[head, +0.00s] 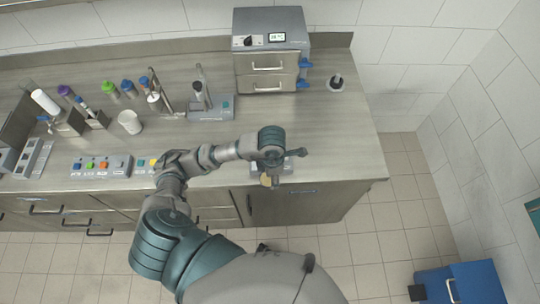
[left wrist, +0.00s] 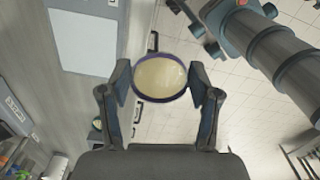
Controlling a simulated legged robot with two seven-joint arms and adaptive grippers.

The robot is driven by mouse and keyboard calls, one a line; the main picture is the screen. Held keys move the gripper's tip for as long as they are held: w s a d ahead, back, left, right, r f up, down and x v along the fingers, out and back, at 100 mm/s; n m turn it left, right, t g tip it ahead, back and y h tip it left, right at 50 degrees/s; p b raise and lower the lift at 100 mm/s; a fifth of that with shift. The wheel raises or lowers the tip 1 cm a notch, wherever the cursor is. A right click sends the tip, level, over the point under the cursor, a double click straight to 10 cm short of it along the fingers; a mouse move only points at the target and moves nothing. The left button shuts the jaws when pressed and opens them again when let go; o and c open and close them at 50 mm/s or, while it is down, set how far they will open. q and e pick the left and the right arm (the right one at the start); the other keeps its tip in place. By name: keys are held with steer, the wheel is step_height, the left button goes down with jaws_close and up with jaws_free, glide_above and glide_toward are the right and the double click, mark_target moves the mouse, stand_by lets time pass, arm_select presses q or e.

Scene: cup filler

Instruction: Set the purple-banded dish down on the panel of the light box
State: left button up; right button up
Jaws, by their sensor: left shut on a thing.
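My left gripper (left wrist: 160,78) is shut on the purple-banded dish (left wrist: 160,79), a round dish with a pale yellow inside and a purple rim, held between its two fingers in the left wrist view. In the head view the gripper (head: 271,173) and the dish (head: 267,181) are at the counter's front edge. The light box (head: 256,170) lies there, mostly hidden under my arm. In the left wrist view its pale panel (left wrist: 85,36) is up and left of the dish, apart from it in the picture. Floor tiles show behind the dish. My right gripper is not in view.
A drawer unit with a display (head: 271,50) stands at the back of the counter (head: 335,150). A stand (head: 208,104), a white cup (head: 130,122), several capped bottles and a button panel (head: 101,166) are to the left.

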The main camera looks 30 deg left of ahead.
arm_select(q)
steer(key=w+a, duration=0.3)
steer(key=w, duration=0.2)
steer(key=w+a+p, duration=0.1)
steer(key=w+a, duration=0.1)
steer(key=shift+w+a+f, duration=0.15)
steer(key=shift+a+f, duration=0.2)
steer(key=shift+w+a+f, duration=0.25)
steer(key=shift+w+a, duration=0.2)
steer(key=shift+a, duration=0.2)
step_height(320, 180, down, 3)
steer(key=shift+d+f+p, duration=0.1)
steer(key=shift+d+p, duration=0.05)
steer(key=shift+p, duration=0.15)
steer(key=shift+d, duration=0.35)
steer(key=shift+f, duration=0.15)
steer(key=o, duration=1.2)
steer(key=shift+a, duration=0.45)
steer(key=shift+d+r, duration=0.1)
steer(key=shift+r, duration=0.35)
step_height(320, 180, up, 11)
steer(key=shift+r, duration=0.15)
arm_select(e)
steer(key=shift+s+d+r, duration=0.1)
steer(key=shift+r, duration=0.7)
